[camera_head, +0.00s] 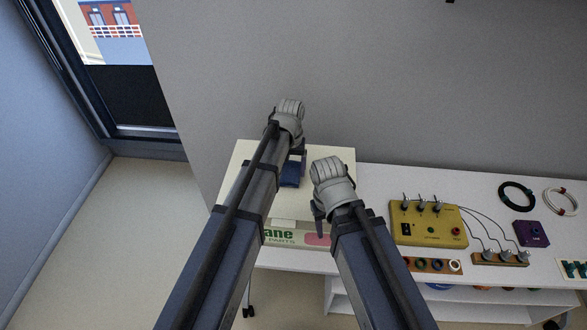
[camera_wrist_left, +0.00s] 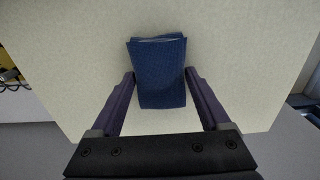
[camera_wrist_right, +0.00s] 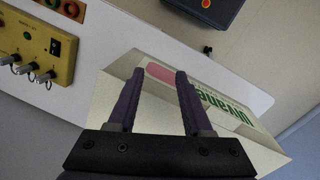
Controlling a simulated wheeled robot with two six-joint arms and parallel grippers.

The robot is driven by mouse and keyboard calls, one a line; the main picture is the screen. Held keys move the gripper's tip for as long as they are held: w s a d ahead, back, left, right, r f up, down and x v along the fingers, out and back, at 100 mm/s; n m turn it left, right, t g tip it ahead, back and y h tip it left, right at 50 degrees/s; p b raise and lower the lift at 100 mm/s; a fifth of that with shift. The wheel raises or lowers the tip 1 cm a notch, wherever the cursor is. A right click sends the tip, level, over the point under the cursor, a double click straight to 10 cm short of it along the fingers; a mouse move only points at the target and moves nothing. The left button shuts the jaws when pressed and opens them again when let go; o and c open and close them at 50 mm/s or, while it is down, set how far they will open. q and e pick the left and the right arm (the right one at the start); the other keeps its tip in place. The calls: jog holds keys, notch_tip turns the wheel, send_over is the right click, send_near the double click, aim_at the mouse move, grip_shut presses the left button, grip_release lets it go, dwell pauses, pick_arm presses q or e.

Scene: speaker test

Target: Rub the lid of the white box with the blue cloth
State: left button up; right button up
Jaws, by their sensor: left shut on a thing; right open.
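The white box (camera_head: 341,163) stands at the left end of the white table. Its cream lid fills most of the left wrist view (camera_wrist_left: 75,55). The blue cloth (camera_head: 289,175) is folded into a small pad over the lid, and it also shows in the left wrist view (camera_wrist_left: 158,80). My left gripper (camera_wrist_left: 158,82) is shut on the cloth, one finger at each side. Whether the cloth presses on the lid I cannot tell. My right gripper (camera_wrist_right: 155,80) is open and empty by the box's front side, which bears green lettering (camera_wrist_right: 222,108). My arms hide part of the box.
Right of the box on the table (camera_head: 375,182) are a yellow switch panel (camera_head: 428,224), a wooden strip with rings (camera_head: 437,265), a strip with several plugs (camera_head: 499,258), a purple box (camera_head: 531,233) and coiled black (camera_head: 516,195) and white cables (camera_head: 561,201). A grey wall rises behind.

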pick_arm(q)
jog(key=shift+a, duration=1.75)
jog(key=shift+a, duration=0.1)
jog(key=shift+w+a, duration=0.15)
jog(key=shift+a, duration=3.2)
jog(key=shift+a+r+p, duration=0.1)
jog(key=shift+r+p, duration=0.25)
jog(key=shift+p, duration=0.05)
notch_tip(320, 180, up, 5)
jog(key=p, duration=0.5)
jog(key=shift+r, duration=0.1)
